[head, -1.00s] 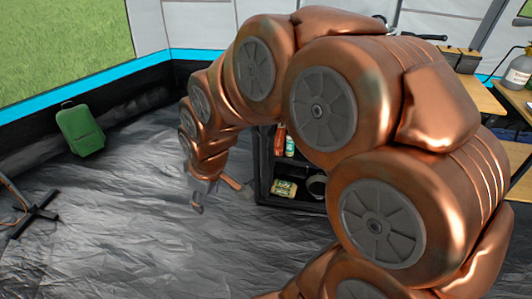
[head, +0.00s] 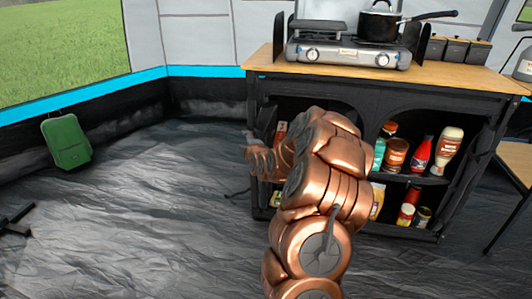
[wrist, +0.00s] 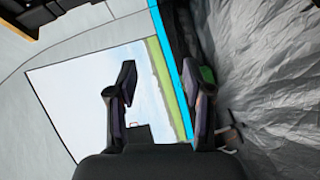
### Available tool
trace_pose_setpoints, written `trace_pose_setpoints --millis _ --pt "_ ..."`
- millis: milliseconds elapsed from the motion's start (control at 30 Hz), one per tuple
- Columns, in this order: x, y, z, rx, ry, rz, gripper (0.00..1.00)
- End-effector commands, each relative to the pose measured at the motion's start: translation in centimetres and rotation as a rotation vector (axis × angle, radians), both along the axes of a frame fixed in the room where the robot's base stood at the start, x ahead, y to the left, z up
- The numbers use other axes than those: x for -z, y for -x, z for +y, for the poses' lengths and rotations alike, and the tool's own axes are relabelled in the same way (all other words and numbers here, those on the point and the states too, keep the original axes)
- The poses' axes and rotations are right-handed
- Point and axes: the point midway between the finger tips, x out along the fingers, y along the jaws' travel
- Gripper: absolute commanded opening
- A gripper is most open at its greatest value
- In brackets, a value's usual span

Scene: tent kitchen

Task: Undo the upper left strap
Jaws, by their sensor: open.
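The black fabric cabinet (head: 375,103) with a wooden top stands at the back right in the head view. I cannot make out its upper left strap; my arm covers much of the left side. My gripper (wrist: 165,92) shows in the wrist view with its two dark fingers wide apart and nothing between them. In the head view my wrist is in front of the cabinet's left edge, pointing left, and the fingers cannot be made out. The wrist view faces the tent wall and window, not the cabinet.
A stove (head: 345,50) and a black pot (head: 379,24) stand on the cabinet top. Bottles and jars (head: 397,155) fill its right shelves. A green case (head: 66,142) is by the left wall. The grey floor (head: 150,210) between is mostly clear.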

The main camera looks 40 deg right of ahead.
Motion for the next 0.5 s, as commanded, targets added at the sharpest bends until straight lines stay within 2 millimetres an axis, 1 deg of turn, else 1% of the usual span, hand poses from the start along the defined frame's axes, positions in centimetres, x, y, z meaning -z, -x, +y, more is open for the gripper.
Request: trace_pose_setpoints --millis 33,100,200,300,400,500 --pt "2.5 0.6 -2.2 0.03 0.049 -0.017 0.51" --pt "3.8 1.3 -4.6 0.063 0.124 -0.036 0.51" --pt "4.7 2.3 -7.1 0.104 0.205 -0.058 0.51" --pt "5.3 3.0 -8.5 0.13 0.255 -0.07 0.51" --pt "5.4 3.2 -9.1 0.14 0.277 -0.072 0.51" --pt "5.3 2.9 -9.4 0.141 0.283 -0.075 0.51"
